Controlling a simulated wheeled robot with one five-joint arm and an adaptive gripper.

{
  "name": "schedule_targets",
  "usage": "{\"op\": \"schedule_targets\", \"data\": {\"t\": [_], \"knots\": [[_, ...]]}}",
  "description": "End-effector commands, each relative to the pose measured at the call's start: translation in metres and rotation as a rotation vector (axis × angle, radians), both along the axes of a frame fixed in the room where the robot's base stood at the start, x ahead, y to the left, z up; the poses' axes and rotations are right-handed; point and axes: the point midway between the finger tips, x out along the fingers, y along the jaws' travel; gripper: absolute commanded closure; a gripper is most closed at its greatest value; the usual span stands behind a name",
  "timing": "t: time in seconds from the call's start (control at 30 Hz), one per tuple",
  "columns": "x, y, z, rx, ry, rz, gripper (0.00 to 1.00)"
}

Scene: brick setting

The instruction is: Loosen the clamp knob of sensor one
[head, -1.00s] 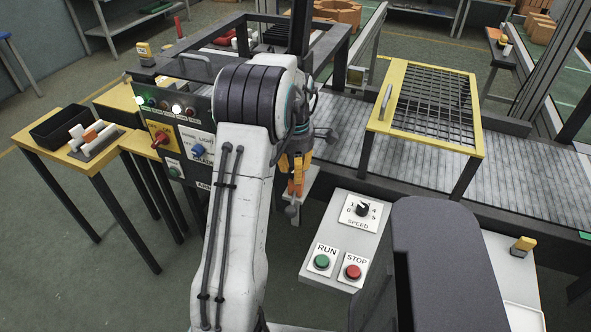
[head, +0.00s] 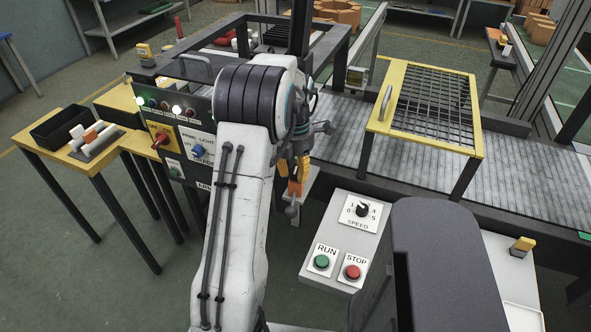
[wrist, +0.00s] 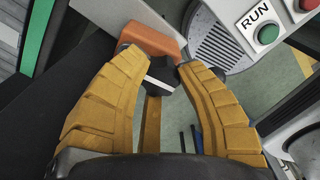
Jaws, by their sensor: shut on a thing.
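My gripper (head: 296,182) hangs beside the near edge of the conveyor in the head view, partly behind my arm. In the wrist view its two yellow-orange fingers (wrist: 160,68) close in on a small dark piece with a pale face (wrist: 159,76), which appears to be the clamp knob. An orange-brown part (wrist: 150,39) lies just beyond the fingertips, close to both. In the head view a grey rounded end (head: 292,210) shows just below the fingers. No label naming sensor one is readable.
A grey panel carries the green RUN button (head: 321,262), the red STOP button (head: 353,272) and the speed dial (head: 362,209) close to my gripper's right. A yellow-framed mesh guard (head: 375,127) stands over the conveyor (head: 340,150). A switch panel (head: 180,145) is left of my arm.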

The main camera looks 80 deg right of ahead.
Motion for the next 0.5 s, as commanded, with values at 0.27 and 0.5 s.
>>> {"op": "schedule_targets", "data": {"t": [0.27,0.5], "knots": [[0.0,0.0016,-0.0025,0.008,-0.001,0.24,0.99],[0.0,0.0018,-0.0028,0.008,-0.001,0.396,0.99]]}}
